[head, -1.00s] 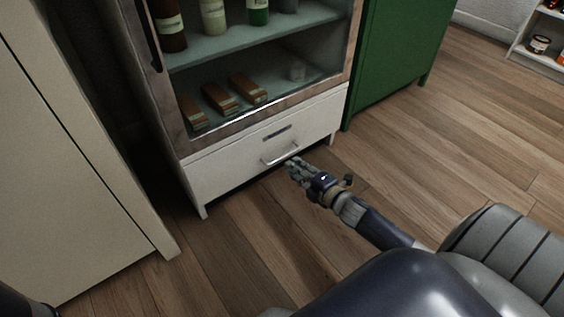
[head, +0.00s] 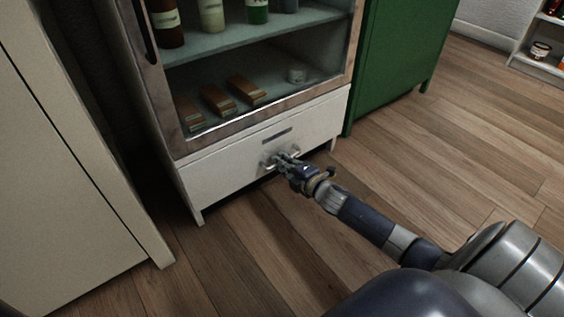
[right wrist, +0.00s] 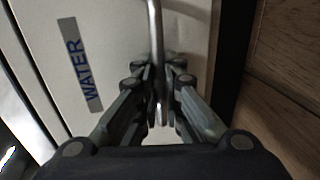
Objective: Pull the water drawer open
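The water drawer (head: 225,170) is the white front at the bottom of the glass-doored cabinet. It looks closed, flush with the cabinet. Its "WATER" label (right wrist: 80,62) reads clearly in the right wrist view. The metal bar handle (right wrist: 155,35) runs between the fingers of my right gripper (right wrist: 163,105). These fingers have come together closely around the bar and look shut on it. In the head view my right gripper (head: 281,160) is at the handle and hides part of it. My left gripper is not in view.
The glass-doored cabinet (head: 172,115) holds bottles and brown blocks behind its pane. A cream cabinet (head: 75,190) stands at left, a green cabinet (head: 395,65) at right. Wooden floor (head: 255,250) in front of the drawer is clear.

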